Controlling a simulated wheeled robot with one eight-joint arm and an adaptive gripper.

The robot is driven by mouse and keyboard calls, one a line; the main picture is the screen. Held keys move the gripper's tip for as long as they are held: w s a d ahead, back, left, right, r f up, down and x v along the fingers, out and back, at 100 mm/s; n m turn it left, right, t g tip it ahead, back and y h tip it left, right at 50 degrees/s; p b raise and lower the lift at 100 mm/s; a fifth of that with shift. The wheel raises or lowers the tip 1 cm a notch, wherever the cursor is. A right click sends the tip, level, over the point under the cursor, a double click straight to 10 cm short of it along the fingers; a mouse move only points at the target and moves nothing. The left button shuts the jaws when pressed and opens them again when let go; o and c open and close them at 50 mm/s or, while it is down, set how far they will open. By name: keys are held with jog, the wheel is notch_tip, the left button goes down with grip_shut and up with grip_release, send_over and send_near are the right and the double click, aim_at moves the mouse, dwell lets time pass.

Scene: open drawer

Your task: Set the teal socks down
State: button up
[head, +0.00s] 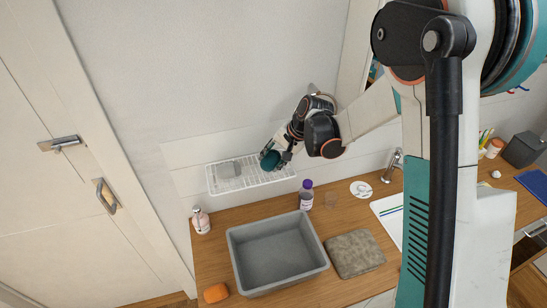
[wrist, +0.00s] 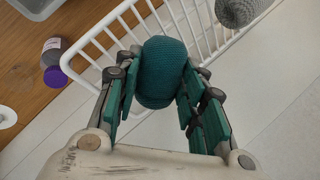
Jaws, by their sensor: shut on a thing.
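The teal socks (wrist: 162,72) are a rolled knit bundle between the two fingers of my gripper (wrist: 157,92). My gripper is shut on them. In the head view the teal socks (head: 270,160) show at the end of my arm, by the right part of a white wire rack (head: 250,182) on the wall. In the wrist view the rack's white wires (wrist: 100,40) pass behind the socks. I cannot tell whether the socks touch the rack. A grey rolled bundle (head: 230,169) lies in the rack's left part, also seen at the wrist view's top right.
Below the rack, a wooden counter (head: 210,260) holds a grey basin (head: 236,258), a purple-capped bottle (head: 306,196), a pink bottle (head: 201,221), a folded grey-brown cloth (head: 354,253) and an orange object (head: 216,293). The rack's middle looks free.

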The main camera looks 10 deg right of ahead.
jog(key=shift+s, duration=0.1)
jog(key=shift+f, duration=0.15)
jog(key=o, duration=1)
jog(key=shift+o, duration=0.2)
jog(key=shift+r, duration=0.35)
jog(key=v, duration=1.2)
jog(key=s+d+r+n+t+h, duration=0.1)
jog(key=s+d+r+n, duration=0.1)
jog(key=s+r, duration=0.35)
jog(key=s+d+r+n+t+h, duration=0.1)
jog(key=s+d+r, duration=0.1)
jog(key=s, duration=0.6)
jog(key=s+d+n+t+h, duration=0.2)
jog(key=s+d+n, duration=0.1)
jog(key=s, duration=1)
jog(key=shift+s+d+n+h, duration=0.25)
jog(key=shift+d+n+h, duration=0.15)
jog(key=shift+d, duration=0.05)
